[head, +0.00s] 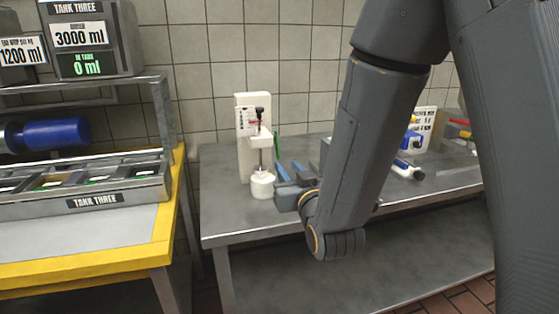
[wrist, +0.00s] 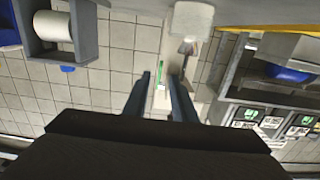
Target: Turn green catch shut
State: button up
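The green catch (head: 277,147) is a thin upright green strip at the right side of a cream-white machine (head: 244,135) on the metal table. It also shows in the wrist view (wrist: 152,69) as a short green bar close to the left fingertip. My gripper (head: 290,170) has two blue fingers pointing toward the machine, in front of and below the catch. In the wrist view my gripper (wrist: 160,77) has its fingers apart with nothing held between them. Contact between finger and catch cannot be told. A white cup (head: 262,186) stands under the machine's spout.
The steel table (head: 225,215) has other items to the right, including a blue-and-white tool (head: 407,169) and a white card (head: 425,125). A yellow-edged bench (head: 80,262) with a tank rack stands at the left. The tiled wall (head: 225,75) is behind.

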aim_at(278, 154)
jog(key=shift+b+x, duration=2.4)
jog(key=shift+x, duration=1.45)
jog(key=shift+a+r, duration=0.1)
jog(key=shift+r, duration=0.05)
jog(key=shift+c, duration=0.2)
grip_shut()
